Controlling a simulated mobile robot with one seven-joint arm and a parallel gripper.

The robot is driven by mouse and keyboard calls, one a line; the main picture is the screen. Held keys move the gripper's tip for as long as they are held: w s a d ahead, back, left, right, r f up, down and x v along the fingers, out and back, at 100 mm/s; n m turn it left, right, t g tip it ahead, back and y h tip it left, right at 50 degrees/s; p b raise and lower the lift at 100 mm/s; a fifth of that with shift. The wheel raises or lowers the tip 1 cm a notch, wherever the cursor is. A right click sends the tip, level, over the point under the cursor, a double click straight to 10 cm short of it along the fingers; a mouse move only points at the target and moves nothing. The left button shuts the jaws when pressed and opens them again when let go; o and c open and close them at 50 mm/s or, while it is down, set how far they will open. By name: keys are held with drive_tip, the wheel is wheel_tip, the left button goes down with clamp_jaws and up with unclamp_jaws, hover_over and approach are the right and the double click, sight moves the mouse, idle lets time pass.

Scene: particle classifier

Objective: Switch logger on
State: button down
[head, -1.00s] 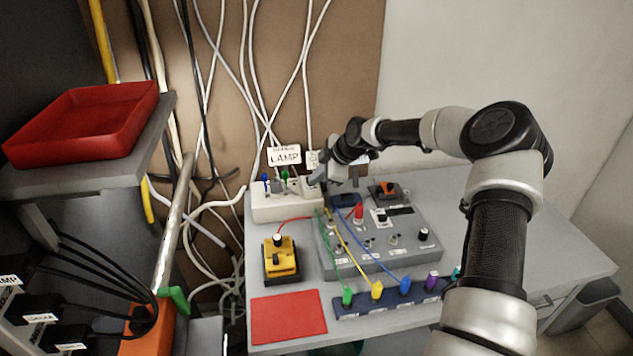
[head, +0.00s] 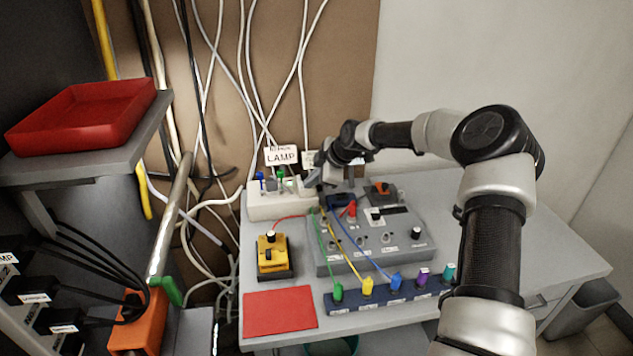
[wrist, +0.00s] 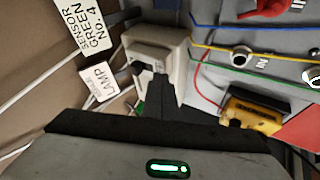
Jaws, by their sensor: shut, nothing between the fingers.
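My gripper (head: 318,178) is at the back of the bench, close above the right end of a white box (head: 275,208) with blue and green parts on top. In the wrist view my dark fingers (wrist: 152,82) are shut and empty, their tips at the white box (wrist: 168,42); contact cannot be told. A LAMP tag (head: 282,156) stands behind the box and shows in the wrist view (wrist: 102,82), beside a SENSOR GREEN NO.4 tag (wrist: 92,28). No logger label can be read surely; the fingers and arm hide part of the box.
A grey panel (head: 340,262) with knobs and coloured wires lies right of the box. A yellow device (head: 273,257) and red mat (head: 280,313) lie in front. A red tray (head: 80,118) and an orange strip (head: 140,325) with labelled black plugs are at left. Cables hang behind.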

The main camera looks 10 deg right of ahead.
drive_tip(key=v, duration=1)
drive_tip(key=shift+s+p, duration=0.25)
drive_tip(key=shift+p, duration=0.15)
